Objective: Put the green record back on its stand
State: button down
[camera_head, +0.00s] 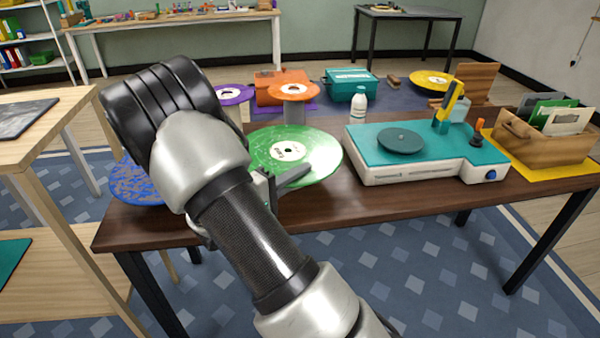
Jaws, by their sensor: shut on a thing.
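The green record (318,153) with a white label is tilted slightly toward me above the dark wooden table (330,205), at its left half. My gripper (277,183) is shut on the record's near edge, and my arm covers the record's left side. I cannot tell whether the record touches anything beneath it. Its stand is not clearly visible. An orange record (293,90) lies on a grey stand (294,112) just behind. A purple record (230,93) rests on a pale stand (238,113) to its left.
A teal and white turntable (400,165) stands right of the green record, with a white bottle (358,105) behind it. A wooden crate (540,147) is at the right. A blue speckled record (135,184) is partly hidden at left. A yellow record (432,78) is at the back.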

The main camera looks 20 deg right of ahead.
jog(key=shift+f, duration=0.1)
dwell(0.3)
jog(key=c, duration=1.9)
grip_release()
jog(key=shift+o, duration=0.2)
jog(key=p+v, duration=0.2)
jog(key=v, duration=1.5)
jog(key=shift+a+p, duration=0.2)
jog(key=shift+p, duration=0.1)
jog(key=shift+d, duration=0.1)
